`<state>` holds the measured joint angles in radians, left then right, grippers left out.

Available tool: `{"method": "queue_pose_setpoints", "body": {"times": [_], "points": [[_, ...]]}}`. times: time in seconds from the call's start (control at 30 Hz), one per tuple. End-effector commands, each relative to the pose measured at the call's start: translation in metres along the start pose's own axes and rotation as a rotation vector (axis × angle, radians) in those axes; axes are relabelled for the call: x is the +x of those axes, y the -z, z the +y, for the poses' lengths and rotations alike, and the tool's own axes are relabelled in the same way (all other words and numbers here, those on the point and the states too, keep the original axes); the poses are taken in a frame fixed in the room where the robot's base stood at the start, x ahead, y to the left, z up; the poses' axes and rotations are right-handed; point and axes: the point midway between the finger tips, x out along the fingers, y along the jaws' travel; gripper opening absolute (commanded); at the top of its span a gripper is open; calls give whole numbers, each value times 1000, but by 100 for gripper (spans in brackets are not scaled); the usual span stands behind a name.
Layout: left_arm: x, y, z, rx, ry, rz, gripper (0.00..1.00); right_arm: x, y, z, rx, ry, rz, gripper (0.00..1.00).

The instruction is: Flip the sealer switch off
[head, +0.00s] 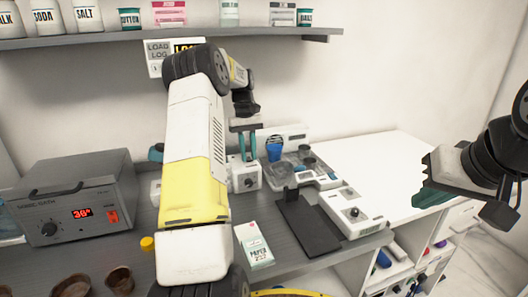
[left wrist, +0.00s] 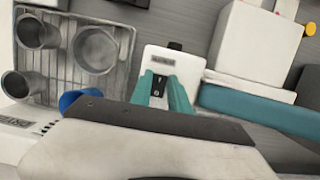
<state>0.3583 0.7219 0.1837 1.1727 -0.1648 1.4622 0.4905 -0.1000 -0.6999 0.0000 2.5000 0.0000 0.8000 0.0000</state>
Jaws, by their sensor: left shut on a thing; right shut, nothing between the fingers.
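A small white box (head: 246,176) with a round dark knob on its front stands on the grey counter, under my left gripper. In the left wrist view the top of this white box (left wrist: 172,58) carries a dark label and a small black switch (left wrist: 158,84). My left gripper (head: 249,150) points down, and its teal fingers (left wrist: 163,90) are shut on the switch. The fingers partly cover the switch, so which way it is set cannot be told. My right gripper (head: 432,196) is shut and empty at the far right, away from the box.
A grey sonic bath (head: 75,205) reading 30 stands at the left. A metal rack (left wrist: 62,62) with steel cups is beside the white box. A blue cup (head: 274,151), a paper box (head: 254,245) and a dark stand (head: 308,228) are close by. The white counter at right is clear.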

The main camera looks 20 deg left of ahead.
Motion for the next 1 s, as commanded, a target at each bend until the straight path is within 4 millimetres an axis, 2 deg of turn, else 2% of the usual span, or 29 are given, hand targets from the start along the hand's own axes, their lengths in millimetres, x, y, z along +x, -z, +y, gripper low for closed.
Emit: {"method": "queue_pose_setpoints", "body": {"times": [0.13,0.17,0.27,0.57,0.67,1.0], "points": [[0,0,0,0,0,2,0,0,0,0,0,0,0,0],[0,0,0,0,0,2,26,0,0,0,0,0,0,0],[0,0,0,0,0,2,44,0,0,0,0,0,0,0],[-1,0,0,0,0,2,44,0,0,0,0,0,0,0],[-7,0,0,0,-1,4,44,0,0,0,0,0,0,0],[-62,1,1,0,-2,5,44,0,0,0,0,0,0,0]]}}
